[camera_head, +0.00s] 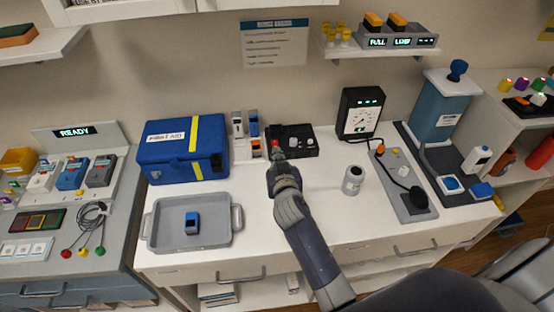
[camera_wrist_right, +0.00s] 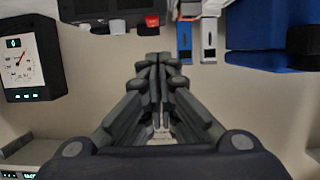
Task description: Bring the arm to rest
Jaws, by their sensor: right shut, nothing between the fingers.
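My right arm (camera_head: 310,245) reaches up from the lower right over the white counter. Its gripper (camera_head: 275,160) is shut and empty, just in front of a black device (camera_head: 300,141) with a red button (camera_head: 274,144). In the right wrist view, the closed fingers (camera_wrist_right: 158,62) meet at the centre with nothing between them. The same device (camera_wrist_right: 100,10) shows at the top, with its red button (camera_wrist_right: 152,20) beyond the fingertips. Whether the fingertips touch the device is hard to tell. My left gripper is in neither view.
A blue first-aid box (camera_head: 182,150) stands left of the gripper, and a grey tray (camera_head: 228,237) holds a small blue item (camera_head: 192,222). A gauge box (camera_head: 360,113) and a white jar (camera_head: 353,180) stand to the right. The counter front between tray and jar is mostly clear beneath my arm.

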